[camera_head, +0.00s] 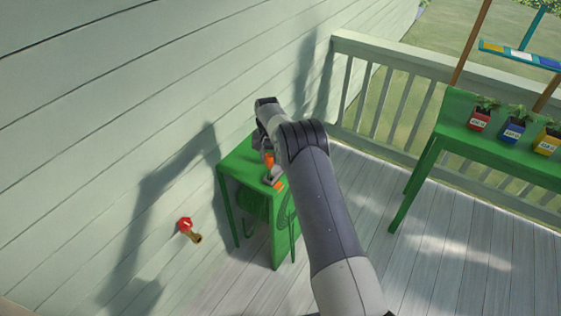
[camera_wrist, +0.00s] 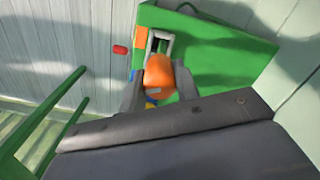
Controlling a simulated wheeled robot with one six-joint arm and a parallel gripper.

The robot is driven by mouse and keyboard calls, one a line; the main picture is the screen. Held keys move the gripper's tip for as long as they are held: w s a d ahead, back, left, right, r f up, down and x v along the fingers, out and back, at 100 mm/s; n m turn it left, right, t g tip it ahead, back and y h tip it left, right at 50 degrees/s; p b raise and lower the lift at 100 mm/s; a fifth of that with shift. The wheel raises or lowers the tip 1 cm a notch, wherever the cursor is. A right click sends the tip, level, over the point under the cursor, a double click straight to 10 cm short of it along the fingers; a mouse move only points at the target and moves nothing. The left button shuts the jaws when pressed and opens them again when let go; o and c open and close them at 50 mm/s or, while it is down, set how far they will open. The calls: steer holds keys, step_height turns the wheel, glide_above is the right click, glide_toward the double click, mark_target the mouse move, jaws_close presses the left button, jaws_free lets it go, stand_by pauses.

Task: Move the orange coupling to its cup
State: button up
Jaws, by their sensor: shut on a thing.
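The orange coupling (camera_wrist: 159,76) is between the two fingers of my gripper (camera_wrist: 160,86) in the wrist view, and the gripper is shut on it. In the head view the coupling (camera_head: 269,160) shows as a small orange piece below the end of my arm, over the green stand (camera_head: 237,161). The green stand top also fills much of the wrist view (camera_wrist: 225,65). I cannot tell whether the coupling touches anything beneath it. I cannot make out a cup for certain; my arm hides part of the stand.
A grey piece with orange patches (camera_wrist: 141,37) lies on the stand just beyond the coupling. A red-handled tap (camera_head: 186,225) is on the wall. A green table (camera_head: 452,120) with red, blue and yellow pots stands right, by the railing (camera_head: 400,62). Open deck lies between.

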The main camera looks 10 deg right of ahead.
mark_target(269, 155)
steer(key=shift+f+b, duration=1.6)
steer(key=shift+f, duration=0.55)
steer(key=shift+b, duration=0.9)
steer(key=shift+f+b, duration=1.3)
steer(key=shift+f, duration=0.25)
steer(key=o, duration=1.1)
steer(key=shift+c, duration=0.2)
steer(key=shift+r, duration=0.15)
step_height(269, 155, up, 11)
steer(key=shift+f+b, duration=0.15)
steer(key=shift+b, duration=0.3)
steer(key=shift+f, duration=0.15)
